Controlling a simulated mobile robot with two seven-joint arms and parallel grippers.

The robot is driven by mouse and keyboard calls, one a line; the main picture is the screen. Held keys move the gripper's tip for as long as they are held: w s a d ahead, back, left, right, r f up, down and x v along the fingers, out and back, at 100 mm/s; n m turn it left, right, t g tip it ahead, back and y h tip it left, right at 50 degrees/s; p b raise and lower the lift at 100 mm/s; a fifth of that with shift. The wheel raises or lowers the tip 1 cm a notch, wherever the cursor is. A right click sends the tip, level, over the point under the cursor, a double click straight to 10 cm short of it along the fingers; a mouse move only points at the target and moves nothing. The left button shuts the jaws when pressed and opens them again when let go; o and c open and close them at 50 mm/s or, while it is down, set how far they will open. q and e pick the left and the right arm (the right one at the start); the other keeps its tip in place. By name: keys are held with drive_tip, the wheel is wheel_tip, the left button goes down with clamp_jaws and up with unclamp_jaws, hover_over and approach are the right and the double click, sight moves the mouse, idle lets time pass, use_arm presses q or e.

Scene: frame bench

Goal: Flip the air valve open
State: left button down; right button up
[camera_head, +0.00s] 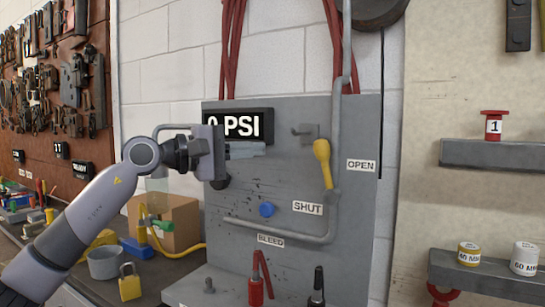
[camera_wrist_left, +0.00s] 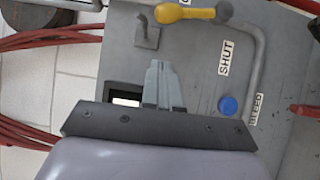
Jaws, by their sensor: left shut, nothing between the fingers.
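The air valve's yellow lever (camera_head: 323,163) is on the grey panel, with its rounded end up and its narrow end down at the pipe. The lever also shows at the top of the left wrist view (camera_wrist_left: 188,13). The OPEN label (camera_head: 361,165) is to its right and the SHUT label (camera_head: 307,207) is below it. My left gripper (camera_head: 264,148) is shut and empty, in front of the panel to the left of the lever and apart from it. Its closed fingers show in the left wrist view (camera_wrist_left: 160,70). My right gripper is in neither view.
A grey bracket (camera_head: 305,131) sticks out just left of the lever's top. A blue knob (camera_head: 267,209), a BLEED label (camera_head: 270,240) and grey pipe are lower on the panel. The 0 PSI display (camera_head: 242,124) is partly hidden by my gripper. A cardboard box (camera_head: 180,222) and padlock (camera_head: 130,284) stand left.

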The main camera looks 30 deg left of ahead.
use_arm(q)
drive_tip(key=b+v, duration=0.1)
drive_tip(key=v, duration=0.3)
drive_tip(key=shift+a+f, duration=0.1)
drive_tip(key=shift+a, duration=0.05)
idle(0.4)
